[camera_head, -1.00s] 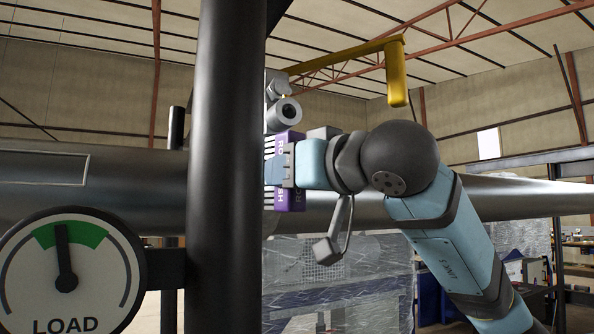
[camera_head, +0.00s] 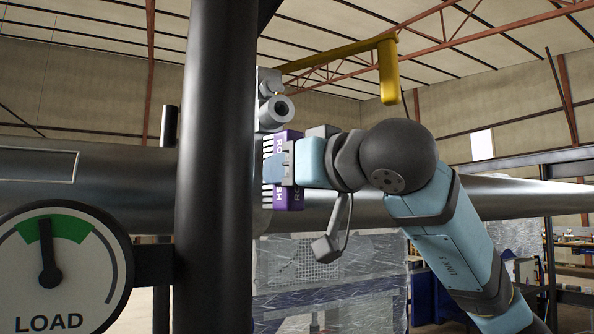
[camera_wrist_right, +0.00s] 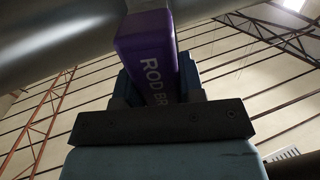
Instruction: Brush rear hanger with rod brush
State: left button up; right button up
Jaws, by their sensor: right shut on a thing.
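The rod brush is a purple block with white lettering, and it shows in the head view (camera_head: 291,198) just right of the dark vertical post. Grey metal fittings (camera_head: 273,107) show above the brush beside the post. I cannot tell which part is the rear hanger. My left gripper is not in view.
The dark vertical post (camera_head: 216,180) stands close in front, left of my right gripper. A load gauge (camera_head: 55,270) is fixed to its left side. A large horizontal pipe (camera_head: 110,205) runs behind. A yellow arm (camera_head: 389,75) hangs above right.

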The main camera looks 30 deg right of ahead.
jog(key=shift+a, duration=0.5)
jog(key=shift+d+f+b, duration=0.1)
jog(key=shift+d+b, duration=0.2)
jog(key=shift+d, duration=0.95)
jog(key=shift+a, duration=0.55)
jog(key=shift+s, duration=0.1)
jog(key=shift+s+a, duration=0.2)
jog(key=shift+s, duration=0.35)
jog(key=s, duration=0.7)
jog(key=shift+s+a+b, duration=0.15)
jog(key=shift+s+b, duration=0.1)
jog(key=shift+b, duration=0.1)
jog(key=shift+w, duration=0.1)
